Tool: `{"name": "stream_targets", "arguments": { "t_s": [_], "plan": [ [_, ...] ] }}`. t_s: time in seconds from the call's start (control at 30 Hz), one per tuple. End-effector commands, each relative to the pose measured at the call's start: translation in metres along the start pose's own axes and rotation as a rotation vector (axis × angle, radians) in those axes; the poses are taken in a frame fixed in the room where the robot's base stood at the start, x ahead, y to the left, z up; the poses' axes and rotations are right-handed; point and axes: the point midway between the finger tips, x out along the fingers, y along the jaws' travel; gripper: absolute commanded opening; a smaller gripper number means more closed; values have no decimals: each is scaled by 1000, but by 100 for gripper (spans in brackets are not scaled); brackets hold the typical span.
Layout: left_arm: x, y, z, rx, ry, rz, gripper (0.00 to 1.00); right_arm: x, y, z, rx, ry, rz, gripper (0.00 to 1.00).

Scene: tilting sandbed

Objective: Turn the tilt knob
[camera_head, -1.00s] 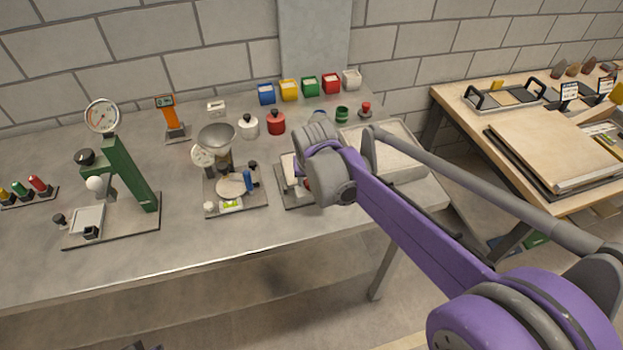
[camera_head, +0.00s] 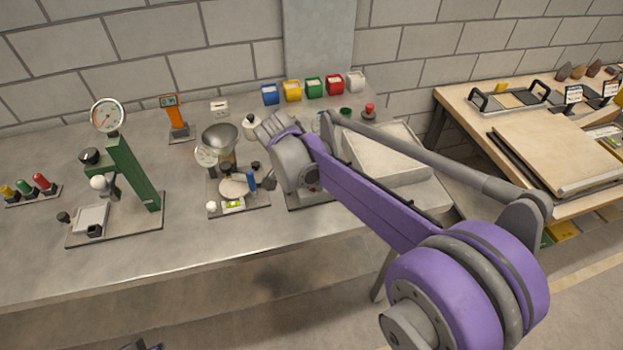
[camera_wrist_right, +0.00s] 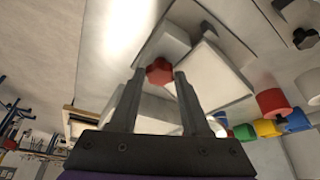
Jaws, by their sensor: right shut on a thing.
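The tilt knob is a red lobed knob (camera_wrist_right: 159,71) in the right wrist view. My right gripper (camera_wrist_right: 159,76) has its two dark fingers on either side of it and is shut on it. Behind the knob is a grey block, with a pale flat panel (camera_wrist_right: 215,75) beside it. My left gripper is not in view.
A steel funnel stand (camera_head: 220,137) is close left of my wrist, with a blue cylinder (camera_head: 251,180) on its base. A green dial press (camera_head: 133,172) stands further left. Coloured bins (camera_head: 313,88) line the back. The table's front is clear.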

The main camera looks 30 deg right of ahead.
Motion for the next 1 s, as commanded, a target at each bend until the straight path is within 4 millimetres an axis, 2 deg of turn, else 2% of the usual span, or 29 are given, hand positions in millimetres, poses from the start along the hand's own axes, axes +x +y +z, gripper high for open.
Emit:
{"name": "stream_targets", "arguments": {
  "t_s": [0.4, 0.93, 0.97, 1.0],
  "plan": [
    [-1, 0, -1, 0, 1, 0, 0, 0, -2, 1, 166, -3, 68, 0],
    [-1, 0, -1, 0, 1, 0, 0, 1, -2, 1, 186, -4, 77, 0],
    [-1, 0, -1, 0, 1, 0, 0, 1, -2, 1, 186, -4, 77, 50],
    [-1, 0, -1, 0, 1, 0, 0, 1, -2, 1, 185, -4, 77, 57]
  ]
}}
